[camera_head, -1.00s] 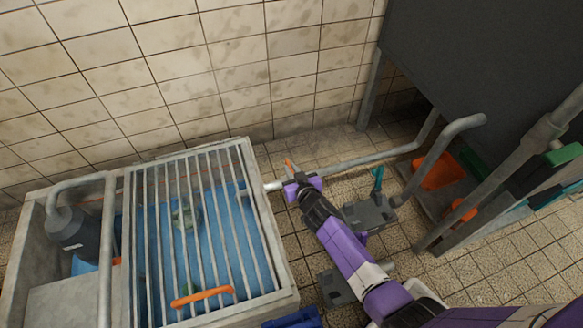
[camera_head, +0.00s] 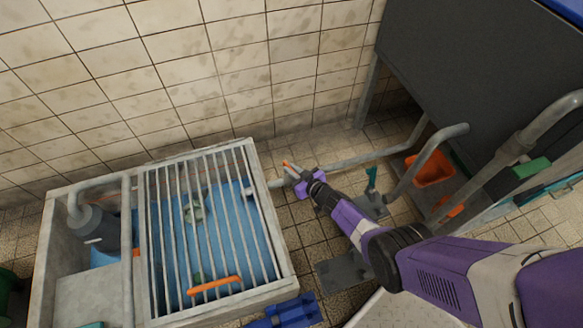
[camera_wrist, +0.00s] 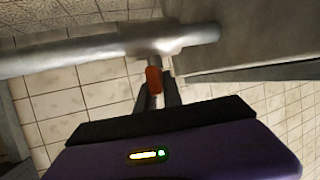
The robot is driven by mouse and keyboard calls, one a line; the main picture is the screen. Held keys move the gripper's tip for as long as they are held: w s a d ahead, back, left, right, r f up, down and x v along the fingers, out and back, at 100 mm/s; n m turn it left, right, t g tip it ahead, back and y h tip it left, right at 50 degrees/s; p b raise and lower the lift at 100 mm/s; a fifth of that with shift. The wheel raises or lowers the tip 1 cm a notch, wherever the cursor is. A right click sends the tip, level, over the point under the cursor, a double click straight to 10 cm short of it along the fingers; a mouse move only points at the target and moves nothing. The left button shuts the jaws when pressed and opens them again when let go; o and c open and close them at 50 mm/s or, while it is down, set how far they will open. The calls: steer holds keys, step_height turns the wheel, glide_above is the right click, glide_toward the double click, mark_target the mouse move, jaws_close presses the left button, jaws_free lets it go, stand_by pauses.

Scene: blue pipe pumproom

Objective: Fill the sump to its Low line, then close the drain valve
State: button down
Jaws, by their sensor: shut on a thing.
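The sump (camera_head: 285,262) is a grey concrete tank at the lower left in the head view. A grey drain pipe (camera_head: 350,164) runs from the sump's right side along the floor. My gripper (camera_head: 290,170) is at this pipe near the sump wall. It is shut on the orange valve handle (camera_wrist: 153,80), which stands between the fingers below the pipe (camera_wrist: 80,53) in the wrist view. I cannot make out a Low line.
A grey pump (camera_head: 93,226) stands in the sump's left part. A teal-handled fitting (camera_head: 371,180) stands right of my gripper. Bent grey pipes (camera_head: 432,150) and an orange bin (camera_head: 431,170) are under a dark panel (camera_head: 480,70). A blue object (camera_head: 290,312) lies at the bottom.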

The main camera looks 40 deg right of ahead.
stand_by(0.3)
steer(key=c, duration=1.5)
jaws_free()
steer(key=shift+s+r, duration=0.1)
steer(key=shift+s, duration=0.05)
steer(key=shift+p+v, duration=2.9)
steer(key=shift+v, duration=0.9)
